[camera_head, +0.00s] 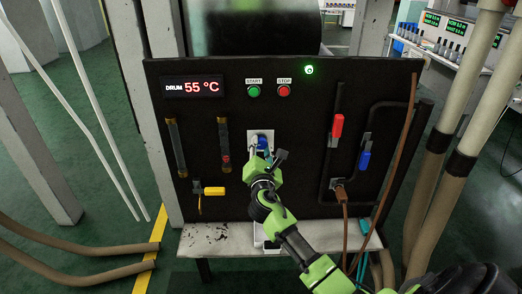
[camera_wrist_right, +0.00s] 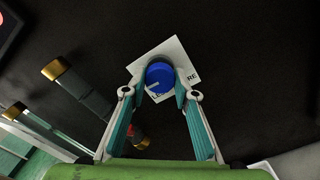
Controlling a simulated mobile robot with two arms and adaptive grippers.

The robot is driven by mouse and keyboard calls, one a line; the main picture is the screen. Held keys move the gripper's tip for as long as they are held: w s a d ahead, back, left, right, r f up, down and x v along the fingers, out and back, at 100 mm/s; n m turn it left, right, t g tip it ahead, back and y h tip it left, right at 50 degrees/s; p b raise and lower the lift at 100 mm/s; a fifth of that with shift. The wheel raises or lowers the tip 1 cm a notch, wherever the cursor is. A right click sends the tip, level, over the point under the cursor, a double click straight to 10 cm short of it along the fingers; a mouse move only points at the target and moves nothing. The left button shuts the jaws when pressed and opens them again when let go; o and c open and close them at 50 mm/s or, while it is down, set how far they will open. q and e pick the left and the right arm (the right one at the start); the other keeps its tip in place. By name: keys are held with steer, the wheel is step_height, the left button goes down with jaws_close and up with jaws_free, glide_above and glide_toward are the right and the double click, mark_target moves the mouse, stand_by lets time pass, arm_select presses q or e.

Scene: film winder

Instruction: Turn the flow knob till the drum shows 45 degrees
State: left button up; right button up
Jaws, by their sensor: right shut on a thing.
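The drum display (camera_head: 193,87) on the black panel reads 55 °C in the head view. The blue flow knob (camera_head: 263,144) sits on a white label plate in the middle of the panel, partly hidden by my right gripper (camera_head: 262,157). In the right wrist view the knob (camera_wrist_right: 160,77) shows a white pointer line toward the lower left. The fingers of my right gripper (camera_wrist_right: 160,88) are on either side of the knob and shut on it. My left gripper is not in view.
Green START (camera_head: 254,91) and red STOP (camera_head: 284,91) buttons sit above. Two glass tubes (camera_head: 177,147) and a yellow-handled valve (camera_head: 214,191) are left of the knob. Red (camera_head: 337,127) and blue (camera_head: 365,159) valve handles with pipes are right. A grey ledge (camera_head: 215,241) lies below.

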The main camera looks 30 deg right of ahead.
steer(key=m+b, duration=0.2)
steer(key=m, duration=0.4)
steer(key=shift+f+b, duration=0.1)
steer(key=shift+b, duration=0.2)
steer(key=m+b, duration=0.1)
steer(key=m, duration=0.3)
steer(key=shift+m, duration=0.3)
steer(key=shift+b, duration=0.3)
steer(key=o, duration=1.1)
steer(key=shift+s+a, duration=0.1)
steer(key=v, duration=1.2)
